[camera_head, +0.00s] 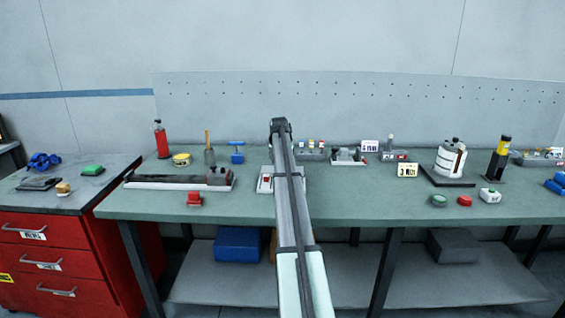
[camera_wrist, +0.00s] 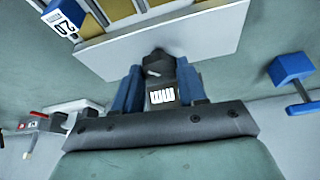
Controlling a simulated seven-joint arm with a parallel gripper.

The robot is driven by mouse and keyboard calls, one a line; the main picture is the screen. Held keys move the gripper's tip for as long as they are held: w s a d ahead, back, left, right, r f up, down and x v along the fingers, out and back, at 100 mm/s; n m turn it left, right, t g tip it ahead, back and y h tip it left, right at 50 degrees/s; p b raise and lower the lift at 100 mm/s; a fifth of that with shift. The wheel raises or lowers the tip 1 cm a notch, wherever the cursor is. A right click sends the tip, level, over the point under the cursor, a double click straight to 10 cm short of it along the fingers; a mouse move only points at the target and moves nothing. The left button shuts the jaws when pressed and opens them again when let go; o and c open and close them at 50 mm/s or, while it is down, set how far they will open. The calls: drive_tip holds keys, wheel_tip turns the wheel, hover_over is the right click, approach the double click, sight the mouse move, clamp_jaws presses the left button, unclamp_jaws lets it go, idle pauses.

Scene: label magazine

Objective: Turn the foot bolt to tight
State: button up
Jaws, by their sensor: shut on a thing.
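The label magazine (camera_wrist: 165,43) shows in the wrist view as a pale plate with tan slots behind it. A small dark piece (camera_wrist: 155,64) at the plate's near edge, which looks like the foot bolt, has a light pointer-like mark. My gripper (camera_wrist: 158,90) has its two blue fingers shut around this dark piece, and a white marking shows between them. How far the bolt is turned cannot be read. In the head view my arm covers the gripper's fingers and the bolt; part of the magazine (camera_head: 312,154) shows just right of the arm.
A blue tool (camera_head: 237,152) stands left of my arm; it also shows in the wrist view (camera_wrist: 292,68). A grey fixture (camera_head: 347,157) stands to the right. The bench front is mostly clear.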

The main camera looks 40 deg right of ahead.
drive_tip(key=m+g, duration=0.1)
drive_tip(key=m, duration=0.1)
drive_tip(key=m+g, duration=0.1)
drive_tip(key=m, duration=0.2)
drive_tip(key=shift+w+a+m+h, duration=0.1)
drive_tip(key=shift+m+h, duration=0.2)
drive_tip(key=shift+h, duration=0.1)
idle(0.3)
drive_tip(key=o, duration=1.1)
drive_tip(key=shift+c, duration=0.2)
drive_tip(key=w+v, duration=0.1)
drive_tip(key=v, duration=1.2)
drive_tip(key=shift+s+a+r, duration=0.15)
drive_tip(key=shift+s+r, duration=0.25)
drive_tip(key=shift+s, duration=0.05)
